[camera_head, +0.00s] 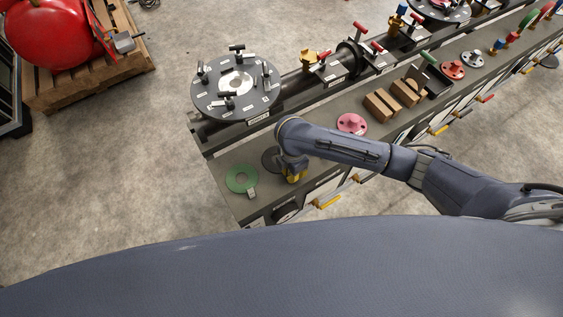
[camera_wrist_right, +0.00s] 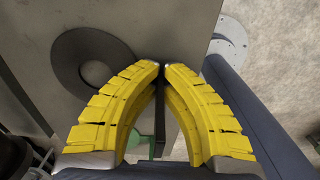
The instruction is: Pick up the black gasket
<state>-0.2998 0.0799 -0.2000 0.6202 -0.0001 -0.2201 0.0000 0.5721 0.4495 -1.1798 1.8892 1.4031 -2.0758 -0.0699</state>
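The black gasket (camera_head: 271,159) is a flat dark ring on the grey bench, partly covered by my right arm in the head view. In the right wrist view the gasket (camera_wrist_right: 72,45) lies at the upper left, its right edge hidden by a finger. My right gripper (camera_head: 293,178) is at the gasket's front side. In the wrist view the yellow fingertips of this gripper (camera_wrist_right: 160,68) come together beside the ring, with a thin dark upright piece between them, apparently the gasket's tab. The ring looks flat on the bench. My left gripper is not in view.
A green gasket (camera_head: 233,187) with a small tag lies to the left. A pink flange (camera_head: 351,123) and wooden blocks (camera_head: 381,105) stand to the right. A pipe with a round bolted flange (camera_head: 209,98) runs behind. The bench's front edge is close to the gripper.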

